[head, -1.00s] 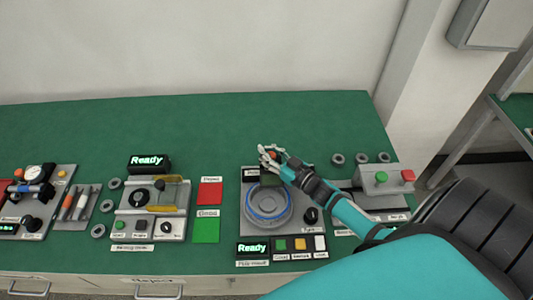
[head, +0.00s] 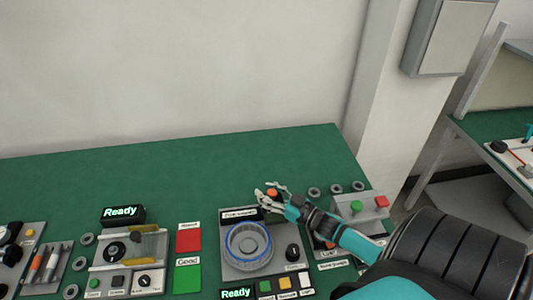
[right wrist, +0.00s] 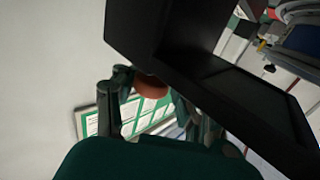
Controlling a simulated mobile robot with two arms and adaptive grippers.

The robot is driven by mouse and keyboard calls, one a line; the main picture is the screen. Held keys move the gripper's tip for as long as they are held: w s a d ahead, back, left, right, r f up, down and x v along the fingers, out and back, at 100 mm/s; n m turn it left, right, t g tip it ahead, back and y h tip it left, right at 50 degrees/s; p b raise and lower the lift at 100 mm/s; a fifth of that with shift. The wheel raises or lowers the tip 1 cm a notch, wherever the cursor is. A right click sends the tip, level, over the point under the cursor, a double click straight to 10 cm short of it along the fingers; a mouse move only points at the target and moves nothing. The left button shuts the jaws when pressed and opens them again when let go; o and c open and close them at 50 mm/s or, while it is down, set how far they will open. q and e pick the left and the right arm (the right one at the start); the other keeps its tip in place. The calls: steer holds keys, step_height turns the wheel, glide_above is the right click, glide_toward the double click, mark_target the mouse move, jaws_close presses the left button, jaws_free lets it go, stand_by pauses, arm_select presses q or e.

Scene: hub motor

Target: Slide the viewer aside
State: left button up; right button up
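The pole viewer station (head: 227,262) is a grey plate with a round blue-ringed motor (head: 247,246) on it and a dark label along its back edge. My right gripper (head: 268,192) is at the back right corner of the station. An orange-red knob (head: 273,194) is between its fingers; it also shows between them in the right wrist view (right wrist: 151,87). Whether the fingers press on it is not clear. A black framed panel (right wrist: 215,75), seemingly the viewer, crosses the right wrist view beside the fingers. My left gripper is not in view.
A grey box with green and red buttons (head: 358,206) stands right of the station, near my forearm. Several dark rings (head: 336,188) lie behind it. Red (head: 188,240) and green pads lie to the left. The green table behind is clear.

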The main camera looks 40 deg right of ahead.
steer(key=o, duration=0.4)
steer(key=shift+s+a+f, duration=0.15)
steer(key=shift+s+a, duration=0.05)
steer(key=shift+s, duration=0.05)
steer(key=shift+c, duration=0.2)
steer(key=shift+w+d, duration=0.1)
steer(key=v, duration=0.7)
steer(key=shift+s, duration=0.25)
